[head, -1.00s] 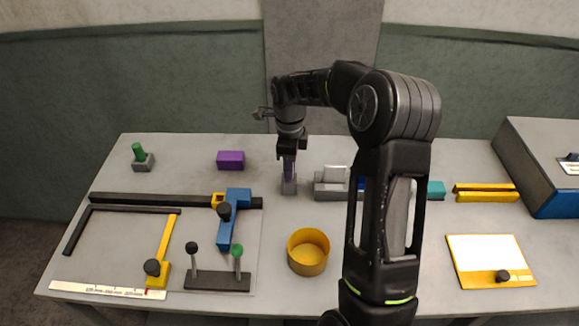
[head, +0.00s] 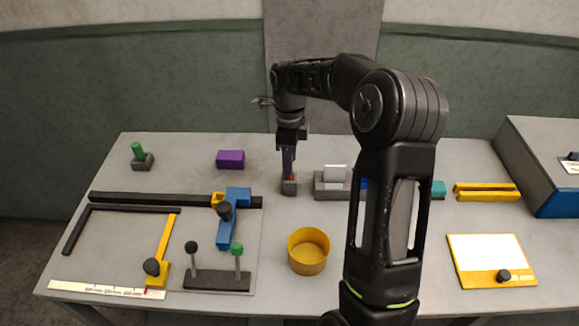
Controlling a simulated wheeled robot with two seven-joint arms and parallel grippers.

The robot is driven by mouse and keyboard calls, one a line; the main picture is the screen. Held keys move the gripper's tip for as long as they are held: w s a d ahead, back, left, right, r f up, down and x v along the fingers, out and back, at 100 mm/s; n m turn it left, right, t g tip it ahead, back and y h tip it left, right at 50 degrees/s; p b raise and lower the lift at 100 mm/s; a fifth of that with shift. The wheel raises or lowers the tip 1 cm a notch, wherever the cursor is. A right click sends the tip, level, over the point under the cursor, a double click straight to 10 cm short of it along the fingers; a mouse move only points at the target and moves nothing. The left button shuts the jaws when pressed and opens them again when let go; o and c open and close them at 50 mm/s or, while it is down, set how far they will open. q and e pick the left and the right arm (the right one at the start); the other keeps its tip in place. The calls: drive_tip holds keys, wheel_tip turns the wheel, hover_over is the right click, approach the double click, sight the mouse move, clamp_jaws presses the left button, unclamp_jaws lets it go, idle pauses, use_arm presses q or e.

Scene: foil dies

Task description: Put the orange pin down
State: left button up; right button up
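The orange pin (head: 291,179) shows only as a small patch of orange at the top of a small grey block (head: 289,188) in the middle of the table, in the head view. My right gripper (head: 289,172) points straight down directly above the block, its fingertips at or just above the pin. The fingers are seen edge-on, so whether they are apart or closed on the pin is unclear. Most of the pin is hidden by the fingers or the block. My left gripper is not in view.
A yellow round bowl (head: 309,251) stands in front of the block. A grey stand (head: 331,186) is close to its right and a purple block (head: 230,159) lies to its left. Frames and clamps fill the left side. My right arm hides part of the table.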

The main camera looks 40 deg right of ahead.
wheel_tip(320, 180, up, 9)
drive_tip(key=shift+r+b, duration=0.2)
drive_tip(key=shift+b, duration=0.15)
drive_tip(key=shift+f, duration=0.1)
idle(0.6)
